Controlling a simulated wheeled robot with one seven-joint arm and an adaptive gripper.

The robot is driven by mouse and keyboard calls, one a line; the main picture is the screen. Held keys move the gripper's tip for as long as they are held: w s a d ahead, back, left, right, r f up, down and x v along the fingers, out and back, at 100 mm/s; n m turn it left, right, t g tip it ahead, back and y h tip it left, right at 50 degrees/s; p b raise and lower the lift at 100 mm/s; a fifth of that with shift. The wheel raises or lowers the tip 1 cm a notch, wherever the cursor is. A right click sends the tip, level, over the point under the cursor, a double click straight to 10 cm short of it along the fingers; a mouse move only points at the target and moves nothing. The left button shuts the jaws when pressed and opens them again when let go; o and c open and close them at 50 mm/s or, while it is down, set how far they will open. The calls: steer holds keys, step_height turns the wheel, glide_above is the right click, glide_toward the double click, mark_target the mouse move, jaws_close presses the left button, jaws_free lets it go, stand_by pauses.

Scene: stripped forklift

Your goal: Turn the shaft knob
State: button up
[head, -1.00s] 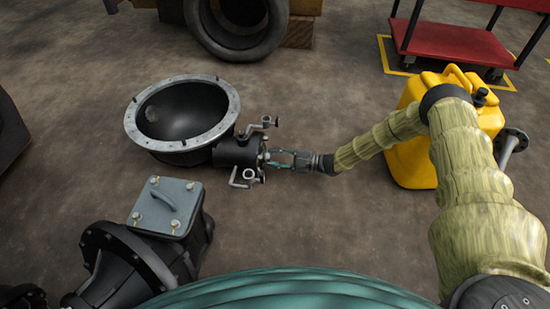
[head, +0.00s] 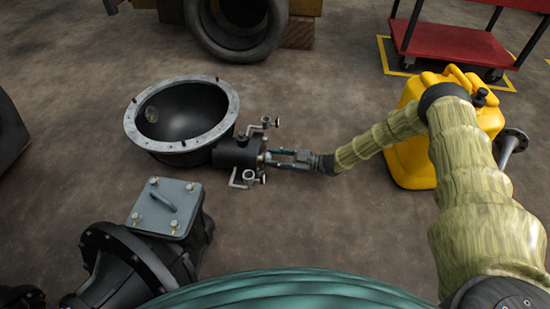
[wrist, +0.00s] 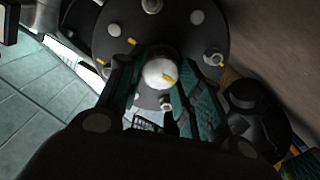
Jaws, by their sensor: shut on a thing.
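My gripper (head: 270,157) reaches in from the right, in line with the shaft. Its two teal-padded fingers (wrist: 160,85) stand either side of the knob and are shut on it. The fingers hide the knob's sides.
Two small valve-like fittings (head: 264,124) stick out above and below the shaft end. A black bowl housing (head: 133,120) with a grey flange lies left. A yellow canister (head: 412,165) stands behind my arm.

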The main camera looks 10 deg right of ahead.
steer(key=shift+s, duration=0.1)
steer(key=o, duration=1)
steer(key=shift+o, duration=0.2)
steer(key=v, duration=1.2)
